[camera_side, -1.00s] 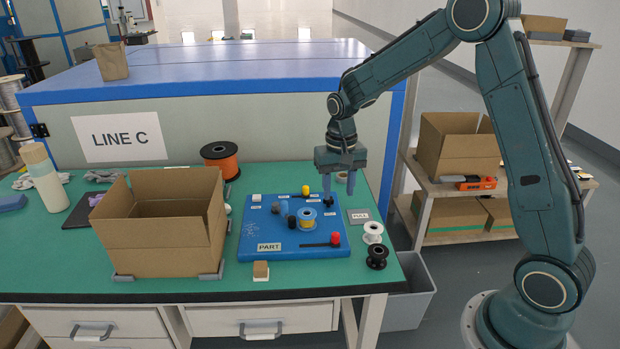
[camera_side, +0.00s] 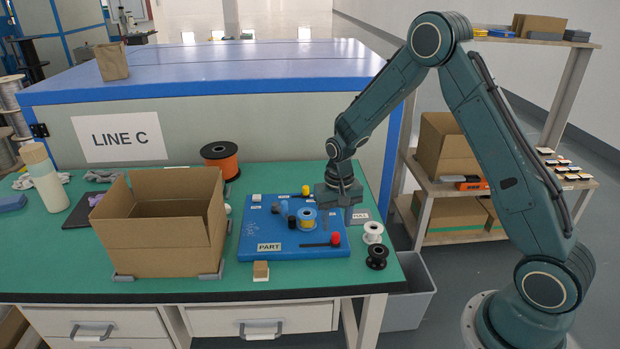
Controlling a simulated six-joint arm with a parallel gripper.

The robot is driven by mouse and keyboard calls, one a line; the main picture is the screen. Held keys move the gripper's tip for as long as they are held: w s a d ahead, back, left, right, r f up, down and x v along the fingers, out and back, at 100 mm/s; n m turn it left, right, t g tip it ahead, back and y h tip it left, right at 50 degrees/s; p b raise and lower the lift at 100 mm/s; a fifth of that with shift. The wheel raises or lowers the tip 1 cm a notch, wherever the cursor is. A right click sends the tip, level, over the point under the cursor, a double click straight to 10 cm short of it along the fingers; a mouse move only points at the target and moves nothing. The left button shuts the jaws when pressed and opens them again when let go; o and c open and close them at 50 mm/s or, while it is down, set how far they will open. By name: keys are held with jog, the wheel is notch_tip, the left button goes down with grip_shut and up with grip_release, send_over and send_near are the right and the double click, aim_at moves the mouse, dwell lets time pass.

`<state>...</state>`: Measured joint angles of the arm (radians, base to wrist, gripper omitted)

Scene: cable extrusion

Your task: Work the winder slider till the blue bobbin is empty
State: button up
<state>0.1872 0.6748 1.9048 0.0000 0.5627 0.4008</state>
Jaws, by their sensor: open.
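A red knob (camera_side: 336,238) sits at the right end of a dark slot near the board's front edge. A yellow knob (camera_side: 305,190) sits at the back of the board. I cannot read which knob is marked as the winder slider. My gripper (camera_side: 337,222) is open and empty, pointing down over the board's right part, right of the bobbin and just behind the red knob in the picture. It hides the board's back right, including a black knob seen earlier.
An open cardboard box (camera_side: 165,235) stands left of the board. A white spool (camera_side: 373,232) and a black spool (camera_side: 377,256) stand right of it. An orange spool (camera_side: 220,160) stands behind. A small brown block (camera_side: 261,270) lies in front.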

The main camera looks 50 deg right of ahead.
aim_at(336, 234)
jog(key=shift+f, duration=2)
jog(key=shift+c, duration=0.2)
grip_shut()
